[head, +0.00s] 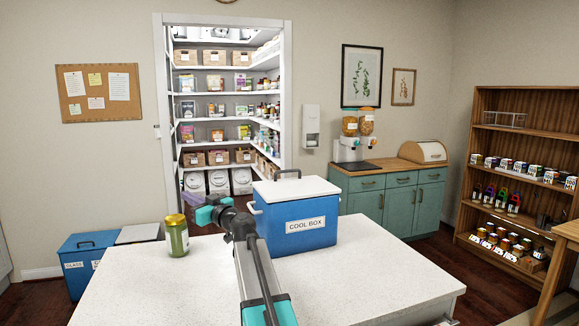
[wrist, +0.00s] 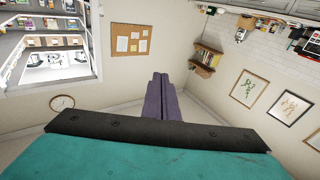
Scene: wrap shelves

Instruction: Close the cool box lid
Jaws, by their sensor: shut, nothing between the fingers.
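The cool box (head: 297,226) is a blue box with a "COOL BOX" label, standing on the white-speckled counter. Its white lid (head: 300,189) appears to lie flat over the top, with a dark arched handle on it; I cannot tell whether any gap is left under it. My gripper (head: 190,205) is to the left of the cool box and apart from it, pointing away to the back left. Its purple fingers (wrist: 160,78) are together and empty in the wrist view. The cool box is not in the wrist view. My arm hides part of the counter beside the box.
A green jar with a yellow lid (head: 178,236) stands on the counter (head: 350,285), just left of my arm. The counter is clear right of the cool box. Behind are pantry shelves (head: 215,95), a teal cabinet (head: 400,205) and a wooden shelf unit (head: 490,135).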

